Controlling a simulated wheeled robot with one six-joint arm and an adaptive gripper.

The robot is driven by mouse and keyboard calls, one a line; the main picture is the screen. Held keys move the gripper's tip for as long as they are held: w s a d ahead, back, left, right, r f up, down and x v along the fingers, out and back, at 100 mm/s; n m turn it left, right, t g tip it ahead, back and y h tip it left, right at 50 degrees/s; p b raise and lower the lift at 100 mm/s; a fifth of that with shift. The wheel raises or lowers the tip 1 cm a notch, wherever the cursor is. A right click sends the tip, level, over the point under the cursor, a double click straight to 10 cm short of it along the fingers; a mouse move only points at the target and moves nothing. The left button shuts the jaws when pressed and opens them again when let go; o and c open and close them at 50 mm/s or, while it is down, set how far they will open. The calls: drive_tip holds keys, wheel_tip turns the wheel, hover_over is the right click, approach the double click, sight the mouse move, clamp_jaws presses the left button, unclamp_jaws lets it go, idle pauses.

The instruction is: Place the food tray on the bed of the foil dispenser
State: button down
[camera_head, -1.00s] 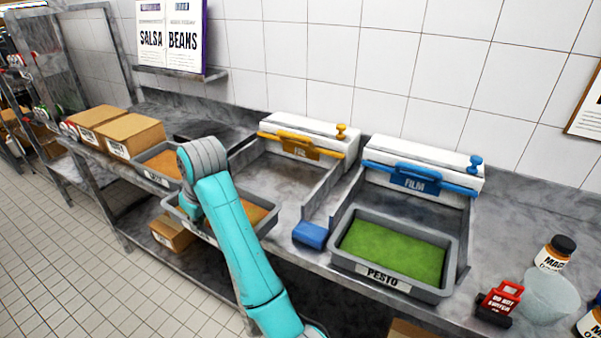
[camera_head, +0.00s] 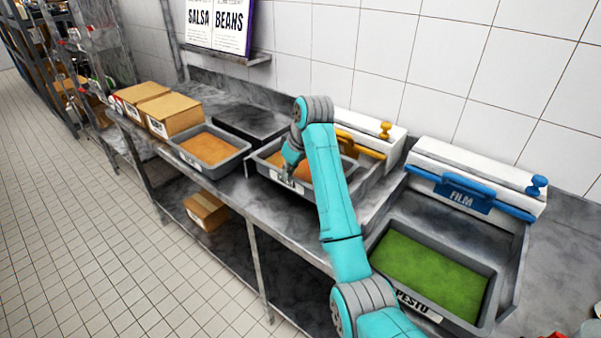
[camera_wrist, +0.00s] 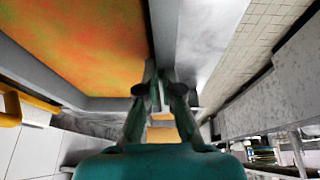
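The food tray (camera_head: 258,168), grey with orange food, sits at the bed of the dispenser with the yellow handle (camera_head: 360,146), partly hidden by my arm. I cannot read that dispenser's label here. My gripper (camera_head: 289,172) is at the tray's front wall, near its label. In the wrist view my gripper (camera_wrist: 160,88) has its fingers closed on the wall of the tray (camera_wrist: 165,35), and the orange food shows beside them. I cannot tell whether the tray rests fully on the bed or is held slightly above it.
A blue-handled dispenser marked FILM (camera_head: 462,198) holds a green PESTO tray (camera_head: 487,318) on the right. Another orange tray (camera_head: 240,156) stands to the left on the counter, with cardboard boxes (camera_head: 172,115) beyond it. A dark flat surface (camera_head: 250,122) lies behind.

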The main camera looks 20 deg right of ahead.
sight(300, 172)
drive_tip(key=w+d, duration=0.1)
drive_tip(key=d, duration=0.1)
drive_tip(key=w+d, duration=0.2)
drive_tip(key=shift+f, duration=1.7)
drive_tip(key=shift+f, duration=0.1)
drive_tip(key=c, duration=1.3)
unclamp_jaws()
